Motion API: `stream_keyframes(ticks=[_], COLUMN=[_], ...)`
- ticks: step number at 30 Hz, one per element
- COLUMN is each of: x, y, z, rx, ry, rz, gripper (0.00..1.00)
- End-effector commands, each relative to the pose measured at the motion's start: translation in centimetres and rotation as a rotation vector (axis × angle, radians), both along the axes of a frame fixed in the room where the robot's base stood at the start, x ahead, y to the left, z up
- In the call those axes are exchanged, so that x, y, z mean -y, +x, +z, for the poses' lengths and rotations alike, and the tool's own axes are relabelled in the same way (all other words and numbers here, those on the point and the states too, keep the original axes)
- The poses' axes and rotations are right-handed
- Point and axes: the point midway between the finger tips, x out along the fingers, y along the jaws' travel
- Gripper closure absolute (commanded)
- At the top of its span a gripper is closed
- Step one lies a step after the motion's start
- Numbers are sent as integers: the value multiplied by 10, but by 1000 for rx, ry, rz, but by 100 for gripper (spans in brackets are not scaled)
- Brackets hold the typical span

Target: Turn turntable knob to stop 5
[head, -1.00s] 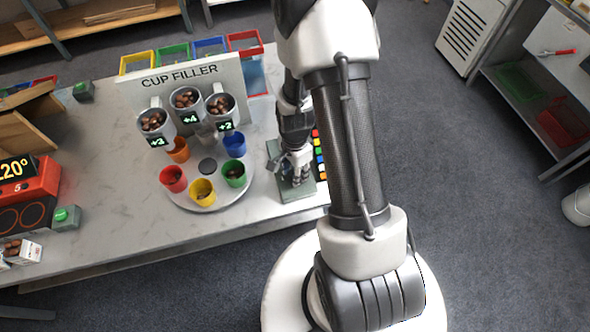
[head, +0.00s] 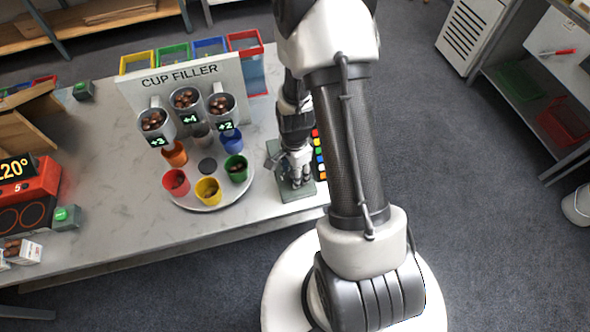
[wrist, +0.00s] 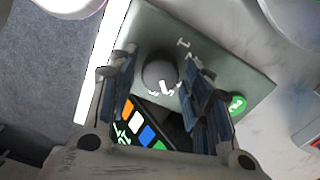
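The turntable (head: 216,203) is a round pale plate carrying cups, including red (head: 176,182), yellow (head: 208,191), green (head: 236,168), blue (head: 230,142) and orange (head: 174,153) ones. The dark round knob (wrist: 160,72) with a white pointer mark sits on a grey-green control box (wrist: 222,65), which also shows in the head view (head: 291,194). My gripper (wrist: 160,60) is over the box, its fingers on either side of the knob with a small gap visible on each side. A white stop mark is on the box; its numbering is unclear. In the head view my gripper (head: 296,178) hides the knob.
The cup filler panel (head: 190,84) with three chestnut hoppers stands behind the turntable. A green button (wrist: 237,103) is on the box. A red heater (head: 38,186) stands at the left.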

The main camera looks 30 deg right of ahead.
Motion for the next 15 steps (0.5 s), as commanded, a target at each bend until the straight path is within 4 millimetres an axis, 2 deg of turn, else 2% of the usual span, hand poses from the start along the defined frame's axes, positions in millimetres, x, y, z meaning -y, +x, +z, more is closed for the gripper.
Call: stream_keyframes(ticks=[11,15], x=[0,1], y=[0,2], z=[1,12], rx=[1,5], ry=[0,-1], rz=[0,0], gripper=[47,47])
